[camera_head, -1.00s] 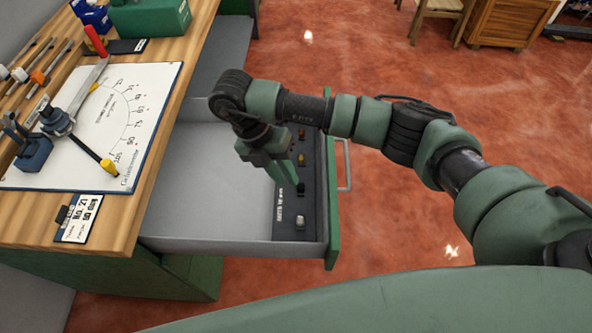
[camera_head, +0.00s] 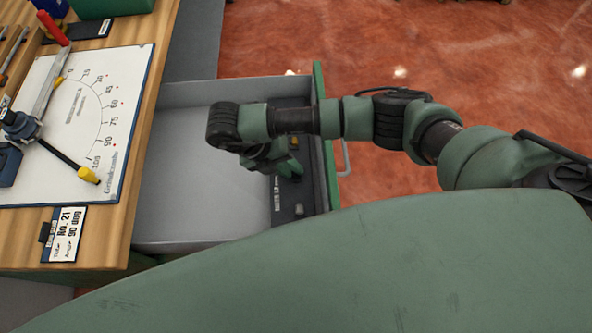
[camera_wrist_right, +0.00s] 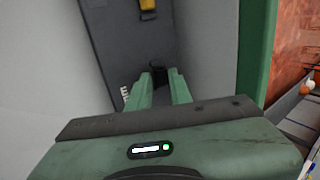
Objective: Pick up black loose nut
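The black loose nut (camera_wrist_right: 159,75) shows in the right wrist view as a small dark shape at the fingertips, on a dark strip (camera_wrist_right: 118,38) in the drawer. My right gripper (camera_wrist_right: 159,85) points down at it, with one green finger on each side and a gap between them. I cannot tell whether the fingers touch the nut. In the head view my right gripper (camera_head: 290,172) is low over the dark strip (camera_head: 286,205) and mostly hides the nut. My left gripper is not in view.
A yellow nut (camera_head: 295,142) and a silver nut (camera_head: 299,209) sit on the strip on either side of my gripper. The open drawer (camera_head: 185,165) has a green front (camera_head: 322,130) close by. The wooden bench (camera_head: 130,170) with a white angle board (camera_head: 60,165) is at left.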

